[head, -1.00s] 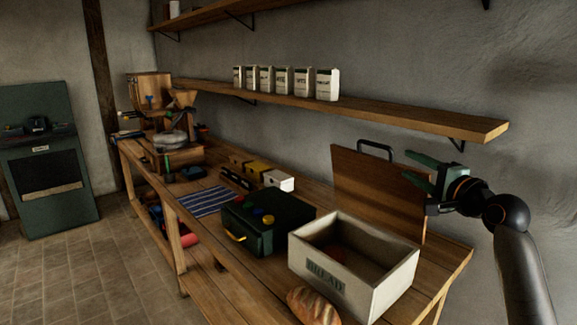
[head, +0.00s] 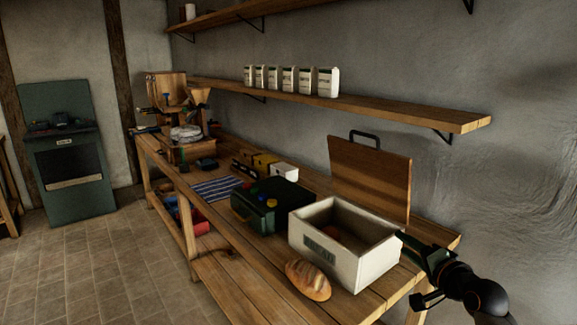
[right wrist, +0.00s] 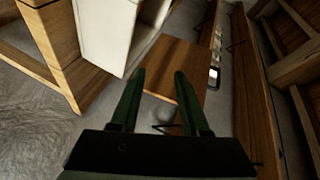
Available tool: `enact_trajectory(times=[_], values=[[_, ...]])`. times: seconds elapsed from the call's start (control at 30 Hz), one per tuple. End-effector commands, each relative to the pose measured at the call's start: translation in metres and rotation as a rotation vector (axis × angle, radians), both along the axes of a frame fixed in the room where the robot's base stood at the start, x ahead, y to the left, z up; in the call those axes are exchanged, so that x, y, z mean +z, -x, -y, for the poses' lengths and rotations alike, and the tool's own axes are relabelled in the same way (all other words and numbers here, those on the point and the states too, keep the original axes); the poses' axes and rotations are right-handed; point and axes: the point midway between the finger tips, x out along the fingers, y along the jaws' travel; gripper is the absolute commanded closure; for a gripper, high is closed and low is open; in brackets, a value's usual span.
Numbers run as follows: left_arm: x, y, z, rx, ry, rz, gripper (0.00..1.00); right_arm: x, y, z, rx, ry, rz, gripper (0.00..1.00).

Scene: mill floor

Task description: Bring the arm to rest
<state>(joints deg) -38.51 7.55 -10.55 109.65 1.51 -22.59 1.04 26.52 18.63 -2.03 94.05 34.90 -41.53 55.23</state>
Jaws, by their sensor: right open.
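My right gripper (head: 408,268) is at the right end of the workbench, low beside the bread bin (head: 375,262). Its two green fingers are apart with nothing between them, as the right wrist view (right wrist: 159,74) also shows. I cannot tell whether a finger touches the bin. The cream bin stands open, with something brown partly visible inside. Its wooden lid (head: 368,178), with a dark handle, stands upright behind it. My left gripper is not in view.
A loaf (head: 308,280) lies in front of the bin on the workbench (head: 235,262). A dark green box (head: 272,205) stands left of the bin. A wall shelf (head: 400,108) holds several white packets (head: 303,80). The tiled floor (head: 110,270) in front is clear.

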Motion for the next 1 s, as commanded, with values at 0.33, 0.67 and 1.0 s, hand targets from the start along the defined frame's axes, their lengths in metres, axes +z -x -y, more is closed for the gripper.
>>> enact_trajectory(times=[0.33,0.67,1.0], values=[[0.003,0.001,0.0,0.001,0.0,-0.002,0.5,-0.206,0.125,-0.044,0.139,0.514,-0.15,0.54],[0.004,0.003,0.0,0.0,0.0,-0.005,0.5,-0.313,0.291,-0.084,0.389,0.932,-0.227,0.54],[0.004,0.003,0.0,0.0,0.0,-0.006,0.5,-0.335,0.365,-0.099,0.523,1.101,-0.233,0.54]])
